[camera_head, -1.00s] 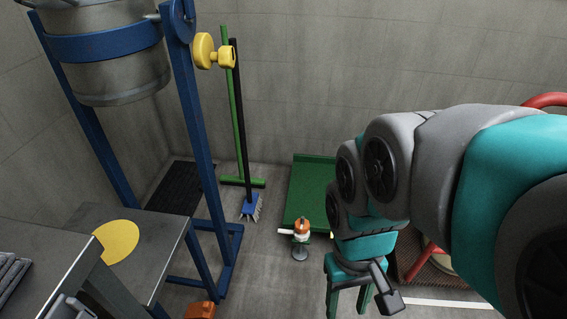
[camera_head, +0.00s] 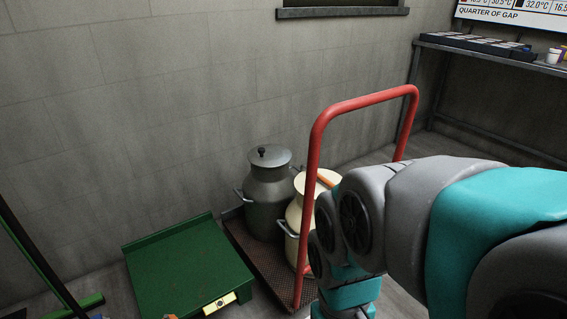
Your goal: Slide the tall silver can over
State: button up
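The tall silver can (camera_head: 266,200) is a grey metal milk can with a lid, a small dark knob and side handles. It stands upright at the rear of a low trolley (camera_head: 262,273) with a brown, textured deck. A cream can (camera_head: 297,207) stands in front of it to the right, partly hidden by the red handle and my arm. My arm reaches in from the right. Only the top of my gripper shows at the bottom edge, in front of the trolley, and its fingers are cut off. It is apart from the silver can.
The trolley's red tubular handle (camera_head: 313,165) rises in front of the cans. A low green platform (camera_head: 186,268) lies left of the trolley. A wall stands close behind. A metal shelf (camera_head: 480,62) is at the upper right. Broom handles show at lower left.

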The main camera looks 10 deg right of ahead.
aim_at(268, 193)
jog(key=l+z, duration=0.1)
jog(key=l, duration=0.2)
jog(key=i+l, duration=0.15)
jog(key=l, duration=0.25)
jog(key=i+l, duration=0.1)
jog(key=l, duration=0.3)
jog(key=i+l, duration=0.15)
jog(key=l, duration=0.25)
jog(key=i+l+u, duration=0.1)
jog(key=l, duration=0.3)
jog(key=i+l, duration=0.15)
jog(key=l, duration=0.25)
jog(key=i+l, duration=0.4)
jog(key=i, duration=0.15)
jog(key=i+l+u, duration=0.1)
jog(key=i+l, duration=0.3)
jog(key=i, duration=0.15)
